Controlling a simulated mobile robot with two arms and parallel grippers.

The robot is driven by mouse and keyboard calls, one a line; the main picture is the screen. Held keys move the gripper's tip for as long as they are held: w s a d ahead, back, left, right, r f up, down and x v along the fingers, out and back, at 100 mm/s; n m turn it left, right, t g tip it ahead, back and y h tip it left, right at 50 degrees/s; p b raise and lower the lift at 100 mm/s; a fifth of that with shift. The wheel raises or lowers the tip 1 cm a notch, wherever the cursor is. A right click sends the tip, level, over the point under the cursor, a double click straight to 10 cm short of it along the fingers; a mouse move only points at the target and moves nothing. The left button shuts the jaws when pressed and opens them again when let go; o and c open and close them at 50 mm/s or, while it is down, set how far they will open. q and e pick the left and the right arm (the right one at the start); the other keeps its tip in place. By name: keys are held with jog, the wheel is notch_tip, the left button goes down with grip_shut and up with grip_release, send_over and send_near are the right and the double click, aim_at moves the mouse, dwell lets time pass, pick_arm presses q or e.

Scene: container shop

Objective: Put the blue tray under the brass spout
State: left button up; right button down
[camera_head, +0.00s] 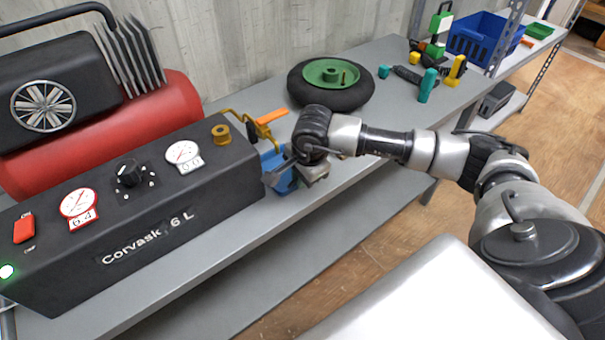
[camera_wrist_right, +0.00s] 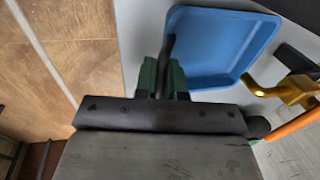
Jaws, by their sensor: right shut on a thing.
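The blue tray (camera_head: 286,184) sits low at the right end of the dark machine box, partly hidden by my right gripper (camera_head: 274,172). In the right wrist view the tray (camera_wrist_right: 215,45) shows its empty inside. My right gripper (camera_wrist_right: 165,75) is shut on the tray's near-left wall. The brass spout (camera_head: 242,119) comes off the end of the machine box. In the right wrist view the spout (camera_wrist_right: 288,93) is close to the tray's lower right corner. My left gripper is not in view.
The machine box (camera_head: 140,205) with gauges fills the bench's left side. An orange handle (camera_head: 270,117) is beside the spout. A black wheel with a green hub (camera_head: 331,82) lies behind my right gripper. Tools and a blue crate (camera_head: 485,38) stand farther right.

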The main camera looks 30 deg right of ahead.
jog(key=shift+s, duration=0.1)
jog(key=c, duration=1.2)
grip_release()
jog(key=shift+f, duration=0.1)
jog(key=r, duration=0.4)
jog(key=s+r, duration=0.1)
jog(key=r, duration=0.3)
jog(key=s+r+b, duration=0.1)
jog(key=r, duration=0.2)
jog(key=shift+s+d+r, duration=0.15)
jog(key=shift+s+r, duration=0.1)
jog(key=shift+r, duration=0.15)
